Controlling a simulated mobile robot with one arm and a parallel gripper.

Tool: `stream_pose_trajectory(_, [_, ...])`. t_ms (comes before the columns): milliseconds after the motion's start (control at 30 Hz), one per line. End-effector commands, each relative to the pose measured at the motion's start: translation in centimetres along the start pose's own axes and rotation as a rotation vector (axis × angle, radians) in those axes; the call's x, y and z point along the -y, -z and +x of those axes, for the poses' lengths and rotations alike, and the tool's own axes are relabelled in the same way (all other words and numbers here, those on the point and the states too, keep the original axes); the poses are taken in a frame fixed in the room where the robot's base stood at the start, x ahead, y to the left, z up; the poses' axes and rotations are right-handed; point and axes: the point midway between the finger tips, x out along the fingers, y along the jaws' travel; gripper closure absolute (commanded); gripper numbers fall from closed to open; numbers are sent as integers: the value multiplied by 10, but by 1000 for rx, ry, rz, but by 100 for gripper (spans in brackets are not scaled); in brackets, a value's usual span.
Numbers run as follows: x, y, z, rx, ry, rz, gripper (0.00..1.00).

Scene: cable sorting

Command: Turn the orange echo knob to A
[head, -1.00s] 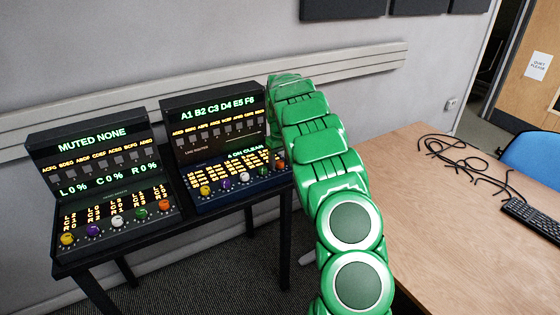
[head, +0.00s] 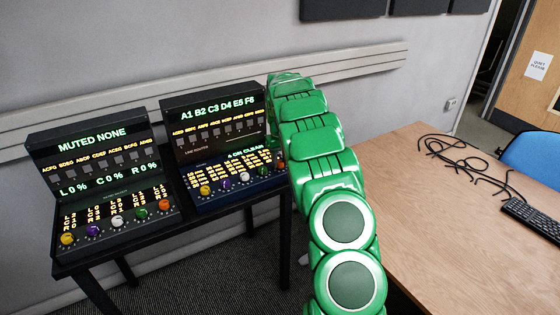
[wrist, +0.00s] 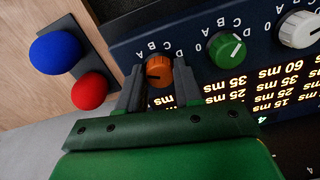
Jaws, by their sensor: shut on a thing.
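The orange knob (wrist: 159,71) sits at the end of the knob row on the dark blue panel of the right console, with a lettered A to D scale beside it. My gripper (wrist: 158,86) has one finger on each side of the knob and is shut on it. The knob's pointer is too small to read surely against the letters. In the head view the orange knob (head: 280,167) shows at the console's right end, beside my green arm; my gripper is hidden there.
A green knob (wrist: 227,50) and a white knob (wrist: 300,29) stand in the same row. A blue ball (wrist: 55,54) and a red ball (wrist: 90,91) are at the left of the wrist view. The left console (head: 90,140) has its own coloured knobs, and a wooden desk (head: 440,215) is at right.

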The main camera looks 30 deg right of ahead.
Motion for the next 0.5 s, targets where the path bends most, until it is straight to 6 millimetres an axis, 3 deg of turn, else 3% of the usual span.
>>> stream_pose_trajectory(500, [1,0,-1,0,1,357,96])
